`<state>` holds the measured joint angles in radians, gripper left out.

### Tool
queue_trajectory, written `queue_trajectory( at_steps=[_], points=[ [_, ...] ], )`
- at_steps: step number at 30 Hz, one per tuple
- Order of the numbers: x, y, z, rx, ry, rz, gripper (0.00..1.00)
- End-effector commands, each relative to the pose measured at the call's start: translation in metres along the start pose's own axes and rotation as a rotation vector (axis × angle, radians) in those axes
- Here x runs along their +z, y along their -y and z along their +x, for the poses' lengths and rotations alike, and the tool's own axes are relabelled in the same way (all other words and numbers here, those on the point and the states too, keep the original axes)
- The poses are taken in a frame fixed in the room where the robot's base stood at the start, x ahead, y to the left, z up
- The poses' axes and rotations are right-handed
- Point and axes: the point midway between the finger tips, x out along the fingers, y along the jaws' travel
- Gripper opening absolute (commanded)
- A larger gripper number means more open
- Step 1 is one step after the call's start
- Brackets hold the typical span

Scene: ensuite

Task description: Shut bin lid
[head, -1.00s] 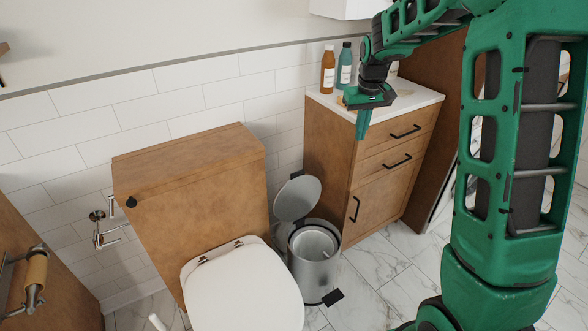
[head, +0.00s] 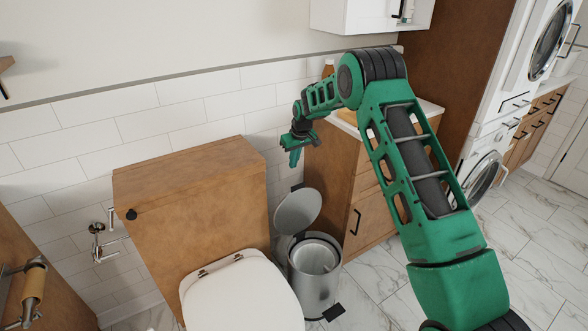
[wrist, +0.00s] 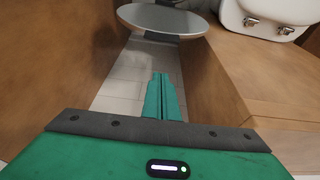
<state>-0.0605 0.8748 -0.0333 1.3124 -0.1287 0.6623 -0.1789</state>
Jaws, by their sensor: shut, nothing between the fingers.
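A silver pedal bin (head: 314,266) stands on the floor between the toilet and the wooden cabinet. Its round grey lid (head: 298,211) is open and tilted up at the back. The lid (wrist: 168,19) also shows at the top of the wrist view, beyond my fingers. My gripper (head: 293,160) is shut and empty, above and behind the raised lid, near the tiled wall. In the wrist view my gripper (wrist: 161,80) points into the gap between two wooden sides, apart from the lid.
The toilet (head: 240,292) and its wooden cistern box (head: 190,195) stand left of the bin. The wooden cabinet (head: 340,170) is close on the right, with a bottle (head: 328,69) on top. Tiled floor (head: 375,275) is clear in front of the cabinet.

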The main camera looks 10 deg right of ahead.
Motion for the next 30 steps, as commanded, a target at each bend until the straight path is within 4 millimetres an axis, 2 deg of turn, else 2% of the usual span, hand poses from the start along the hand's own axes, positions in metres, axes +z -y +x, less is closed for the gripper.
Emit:
queue_trajectory(
  at_steps=[6,16,30],
  points=[
    [0.002,0.000,0.040,0.000,0.004,0.000,0.00],
    [0.001,0.000,0.086,0.000,0.003,0.000,0.00],
    [0.036,0.000,0.070,0.001,0.001,0.001,0.00]
  ],
)
